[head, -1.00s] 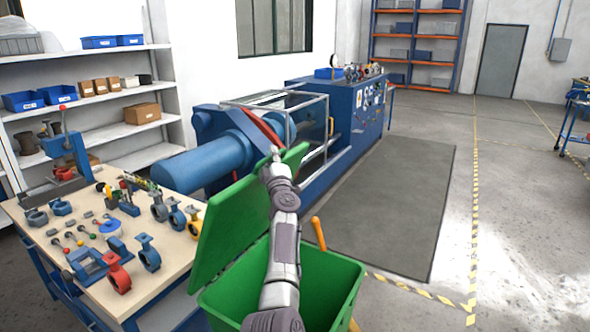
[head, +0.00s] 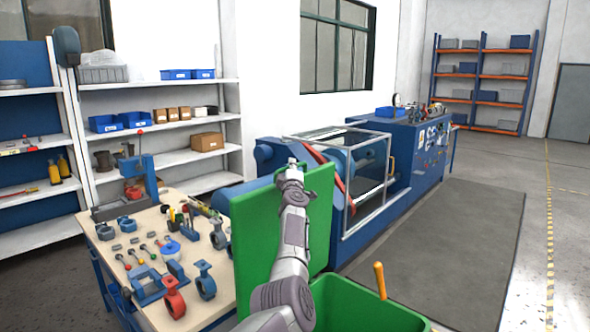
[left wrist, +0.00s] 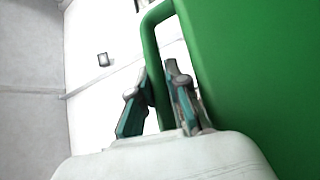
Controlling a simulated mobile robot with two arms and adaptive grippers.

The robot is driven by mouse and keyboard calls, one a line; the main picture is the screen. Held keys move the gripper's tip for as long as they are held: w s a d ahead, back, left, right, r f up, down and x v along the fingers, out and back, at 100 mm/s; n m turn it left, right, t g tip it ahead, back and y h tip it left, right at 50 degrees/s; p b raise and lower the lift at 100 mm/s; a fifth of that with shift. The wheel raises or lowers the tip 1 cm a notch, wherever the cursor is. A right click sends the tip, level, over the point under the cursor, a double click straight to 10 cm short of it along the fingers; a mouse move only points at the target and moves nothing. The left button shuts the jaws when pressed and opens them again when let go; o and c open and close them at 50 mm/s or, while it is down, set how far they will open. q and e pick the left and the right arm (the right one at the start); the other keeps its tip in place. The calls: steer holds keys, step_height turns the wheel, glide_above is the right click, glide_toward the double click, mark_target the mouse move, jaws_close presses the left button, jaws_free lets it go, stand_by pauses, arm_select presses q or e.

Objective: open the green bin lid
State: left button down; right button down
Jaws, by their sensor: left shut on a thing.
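The green bin lid (head: 258,232) stands raised, close to upright, above the left part of the green bin (head: 362,308) in the head view. The bin's inside shows partly at the bottom. My left gripper (head: 292,168) is at the lid's top edge, with my arm in front of the lid. In the left wrist view, my left gripper (left wrist: 157,75) has its fingers on either side of the lid's green bar handle (left wrist: 150,42), shut on it. The lid's flat face (left wrist: 260,75) fills the right side there. My right gripper is not in view.
A worktable (head: 205,312) with valves and tools stands left of the lid. A blue machine (head: 400,185) stands behind it. Grey mat floor (head: 450,240) to the right is clear.

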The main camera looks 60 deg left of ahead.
arm_select(q)
steer(key=shift+d+f, duration=0.1)
steer(key=shift+f, duration=0.05)
steer(key=c, duration=1.5)
jaws_free()
steer(key=shift+o, duration=0.5)
steer(key=shift+d, duration=0.1)
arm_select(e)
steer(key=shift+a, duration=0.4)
arm_select(q)
steer(key=shift+s+d+f, duration=0.1)
steer(key=shift+d, duration=0.45)
steer(key=v, duration=1)
steer(key=shift+s+d, duration=0.15)
steer(key=shift+s, duration=0.3)
steer(key=shift+d, duration=0.1)
